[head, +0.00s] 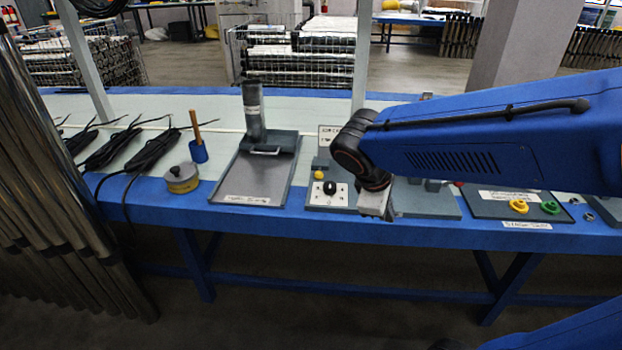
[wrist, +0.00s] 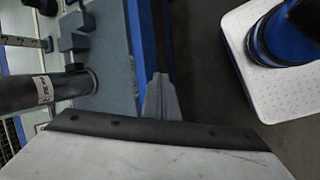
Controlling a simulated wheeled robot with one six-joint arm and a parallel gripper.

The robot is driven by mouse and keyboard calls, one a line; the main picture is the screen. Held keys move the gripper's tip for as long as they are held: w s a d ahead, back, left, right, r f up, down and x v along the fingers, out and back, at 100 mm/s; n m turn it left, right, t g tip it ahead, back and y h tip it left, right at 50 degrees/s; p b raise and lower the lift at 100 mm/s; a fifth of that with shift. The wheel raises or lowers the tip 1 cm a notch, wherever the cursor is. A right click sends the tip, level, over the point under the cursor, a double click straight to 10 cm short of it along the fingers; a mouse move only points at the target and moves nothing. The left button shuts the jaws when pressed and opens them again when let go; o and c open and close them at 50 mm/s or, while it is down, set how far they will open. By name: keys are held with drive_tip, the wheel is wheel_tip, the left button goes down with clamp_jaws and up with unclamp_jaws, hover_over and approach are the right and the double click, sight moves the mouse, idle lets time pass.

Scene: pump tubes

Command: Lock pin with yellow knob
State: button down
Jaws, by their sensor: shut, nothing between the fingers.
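A small yellow knob (head: 319,175) sits at the left edge of a grey fixture (head: 340,207) on the table, beside a white plate with a black ball knob (head: 330,187). The pin itself is too small to make out. My gripper (head: 378,212) hangs to the right of the yellow knob, apart from it, near the table's front edge. In the wrist view my gripper (wrist: 160,88) shows its fingertips together and empty, over the table's blue edge. The yellow knob cannot be made out in the wrist view.
A grey tray (head: 232,180) with an upright metal tube (head: 253,110) stands left of the fixture. A board at right carries a yellow ring (head: 518,206) and a green ring (head: 550,207). A round tin (head: 181,178) and black cables (head: 152,152) lie at left. A grey tube (wrist: 40,92) shows in the wrist view.

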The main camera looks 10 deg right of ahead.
sight(316, 176)
drive_tip(key=w+a+f+n+t+h, duration=0.2)
drive_tip(key=w+a+n+t+h, duration=0.2)
drive_tip(key=w+a+n, duration=1.2)
drive_tip(key=w+a+t, duration=0.2)
drive_tip(key=a+t, duration=0.1)
drive_tip(key=a, duration=0.2)
drive_tip(key=shift+w+a+f+h, duration=0.2)
drive_tip(key=shift+a+f+h, duration=0.1)
drive_tip(key=shift+d, duration=0.1)
drive_tip(key=x, duration=1.3)
drive_tip(key=shift+w+f, duration=0.1)
drive_tip(key=shift+w, duration=0.1)
drive_tip(key=shift+w+d, duration=0.2)
drive_tip(key=shift+d, duration=0.05)
